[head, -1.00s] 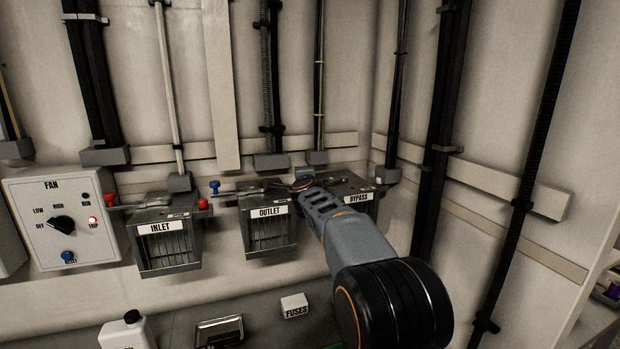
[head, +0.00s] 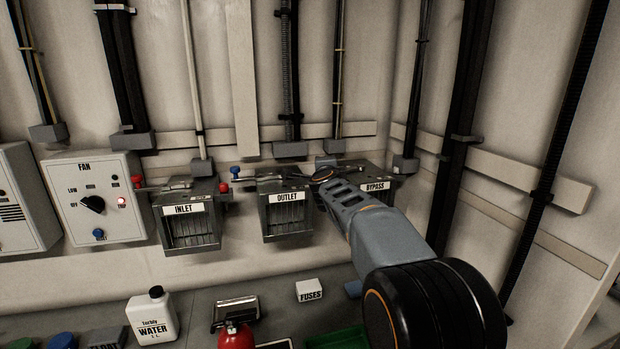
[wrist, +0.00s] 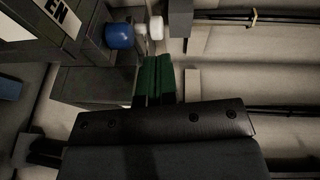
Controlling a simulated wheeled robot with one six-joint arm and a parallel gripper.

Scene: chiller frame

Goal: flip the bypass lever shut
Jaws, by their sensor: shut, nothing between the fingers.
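The box labelled BYPASS (head: 376,186) hangs on the wall, right of the OUTLET box (head: 288,213). My gripper (head: 322,174) is at the top left of the BYPASS box and covers part of it. The bypass lever cannot be made out clearly in the head view behind my gripper. In the wrist view, my gripper's green fingertips (wrist: 154,78) are together with nothing between them. A blue knob (wrist: 120,36) lies just beyond them to the left, apart from them, beside a pale rounded knob (wrist: 155,28). Which lever these knobs belong to is unclear.
The INLET box (head: 190,225) and FAN panel (head: 95,200) are farther left. Below, the bench holds a FUSES box (head: 310,291), a water bottle (head: 152,316), a red object (head: 235,338) and a green tray (head: 335,340). Vertical pipes run down the wall.

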